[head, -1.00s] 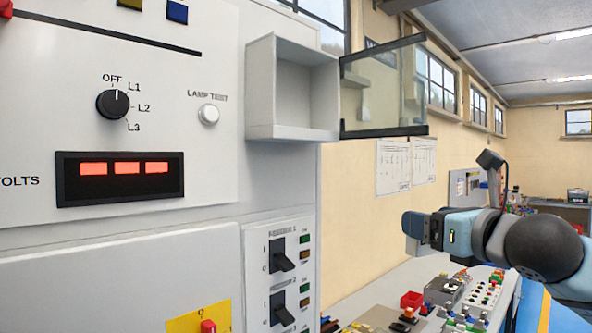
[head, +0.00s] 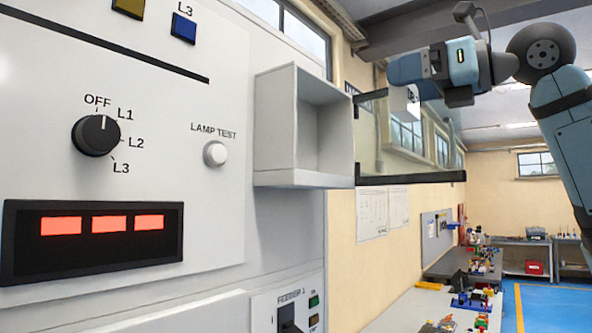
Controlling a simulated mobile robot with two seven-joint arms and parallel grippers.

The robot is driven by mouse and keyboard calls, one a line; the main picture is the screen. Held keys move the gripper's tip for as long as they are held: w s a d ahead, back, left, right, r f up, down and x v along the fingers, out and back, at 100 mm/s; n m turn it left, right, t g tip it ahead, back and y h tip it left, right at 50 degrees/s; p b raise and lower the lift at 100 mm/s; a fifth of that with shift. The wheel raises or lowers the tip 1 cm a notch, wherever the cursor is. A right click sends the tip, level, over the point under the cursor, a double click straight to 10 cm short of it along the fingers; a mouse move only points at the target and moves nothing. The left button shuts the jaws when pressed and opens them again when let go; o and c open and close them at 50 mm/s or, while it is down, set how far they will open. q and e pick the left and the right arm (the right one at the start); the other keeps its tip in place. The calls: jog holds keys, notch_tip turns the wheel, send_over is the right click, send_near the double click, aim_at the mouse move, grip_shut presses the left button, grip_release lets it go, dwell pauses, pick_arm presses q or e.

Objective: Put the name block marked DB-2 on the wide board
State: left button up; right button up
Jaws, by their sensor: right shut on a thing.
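My right gripper (head: 402,82) is at upper right, in front of the open glass door. It is shut on a small white block (head: 405,103) with a dark mark that is too small to read, so I cannot tell if it says DB-2. The light grey board (head: 225,85) fills the left side, with a rotary knob, a lamp test button and a red display. Whether it is the wide board I cannot tell. My left gripper is out of view.
An open, empty grey box (head: 262,125) juts from the board's right edge. Its glass door (head: 410,178) stands open to the right, close to my right gripper. A bench (head: 400,308) with several small parts lies below right.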

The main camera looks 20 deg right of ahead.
jog(key=f+p+x, duration=0.1)
jog(key=x, duration=0.5)
jog(key=f+p+x, duration=0.1)
jog(key=p+x, duration=0.1)
jog(key=x, duration=0.5)
jog(key=p+x, duration=0.2)
jog(key=x, duration=0.4)
jog(key=shift+w+a+f, duration=0.15)
jog(key=shift+a+f, duration=0.1)
jog(key=shift+f, duration=0.15)
jog(key=shift+d+f, duration=0.25)
jog(key=shift+f, duration=0.1)
jog(key=shift+f+p, duration=0.2)
jog(key=shift+p, duration=0.15)
notch_tip(320, 180, down, 2)
jog(key=shift+a+f+p, duration=0.1)
jog(key=shift+a+p, duration=0.1)
jog(key=shift+p, duration=0.1)
jog(key=shift+a+f+p, duration=0.1)
jog(key=shift+f+p, duration=0.1)
jog(key=shift+p, duration=0.1)
jog(key=shift+w+f, duration=0.1)
jog(key=shift+f, duration=0.1)
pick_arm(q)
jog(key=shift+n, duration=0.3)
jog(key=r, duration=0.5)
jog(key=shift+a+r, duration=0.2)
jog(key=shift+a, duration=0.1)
pick_arm(e)
jog(key=shift+f, duration=0.15)
